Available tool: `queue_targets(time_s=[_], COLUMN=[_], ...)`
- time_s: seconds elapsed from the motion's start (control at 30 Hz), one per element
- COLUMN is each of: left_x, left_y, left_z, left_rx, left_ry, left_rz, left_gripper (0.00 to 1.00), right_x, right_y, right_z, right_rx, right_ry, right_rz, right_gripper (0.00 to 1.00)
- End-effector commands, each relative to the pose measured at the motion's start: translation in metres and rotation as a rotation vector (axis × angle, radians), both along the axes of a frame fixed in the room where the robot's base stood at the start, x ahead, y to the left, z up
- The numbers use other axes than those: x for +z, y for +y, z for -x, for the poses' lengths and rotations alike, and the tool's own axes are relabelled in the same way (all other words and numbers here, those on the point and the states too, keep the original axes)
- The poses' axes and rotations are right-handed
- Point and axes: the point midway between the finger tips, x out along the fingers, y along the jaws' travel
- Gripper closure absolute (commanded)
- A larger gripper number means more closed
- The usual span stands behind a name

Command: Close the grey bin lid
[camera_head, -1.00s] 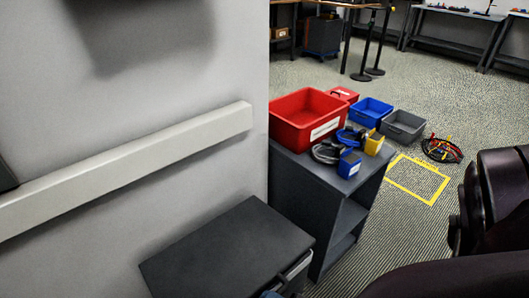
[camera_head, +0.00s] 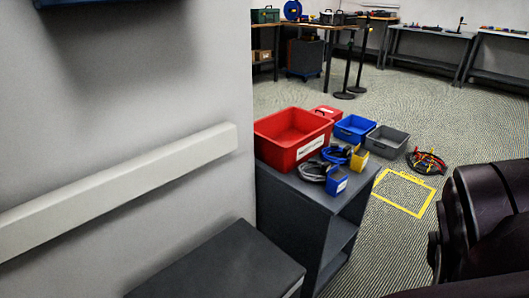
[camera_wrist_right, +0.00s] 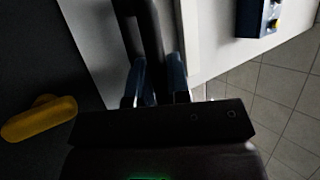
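A grey bin (camera_head: 387,141) stands on the floor at the right of the bin group in the head view. Its top is open and I see no lid on it. A dark flat-topped box or unit (camera_head: 220,265) is at the bottom of the head view; I cannot tell whether its top is a lid. My right gripper (camera_wrist_right: 156,85) shows in the right wrist view, with a dark bar-like shape at its fingers. Shadow hides whether the fingers grip it. My left gripper is in neither view.
A dark cabinet (camera_head: 330,235) bears a red bin (camera_head: 280,150), cables and small blue and yellow cups. A blue bin (camera_head: 355,128), coiled cables (camera_head: 426,162) and a yellow floor outline (camera_head: 420,207) lie beyond. A wall rail (camera_head: 120,187) is at left. A yellow handle-like shape (camera_wrist_right: 40,118) shows in the wrist view.

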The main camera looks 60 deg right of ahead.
Motion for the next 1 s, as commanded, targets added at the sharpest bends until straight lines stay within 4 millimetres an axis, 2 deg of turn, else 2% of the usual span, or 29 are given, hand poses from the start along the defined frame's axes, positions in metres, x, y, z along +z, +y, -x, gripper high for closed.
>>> queue_targets(time_s=[0.07, 0.43, 0.8, 1.0], left_x=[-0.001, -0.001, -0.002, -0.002], left_y=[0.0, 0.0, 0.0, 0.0], left_z=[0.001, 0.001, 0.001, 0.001], left_rx=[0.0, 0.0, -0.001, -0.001], left_ry=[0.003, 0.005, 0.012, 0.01], left_rz=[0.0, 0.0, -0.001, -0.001], left_gripper=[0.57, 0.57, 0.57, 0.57], right_x=[-0.007, -0.009, -0.034, -0.041], right_y=[0.001, -0.001, -0.01, -0.013], right_z=[0.002, 0.007, 0.052, 0.064], right_rx=[0.0, -0.001, -0.001, 0.0], right_ry=[0.022, 0.02, 0.018, 0.016], right_rz=[0.001, 0.003, 0.001, 0.002], right_gripper=[0.73, 0.73, 0.73, 0.73])
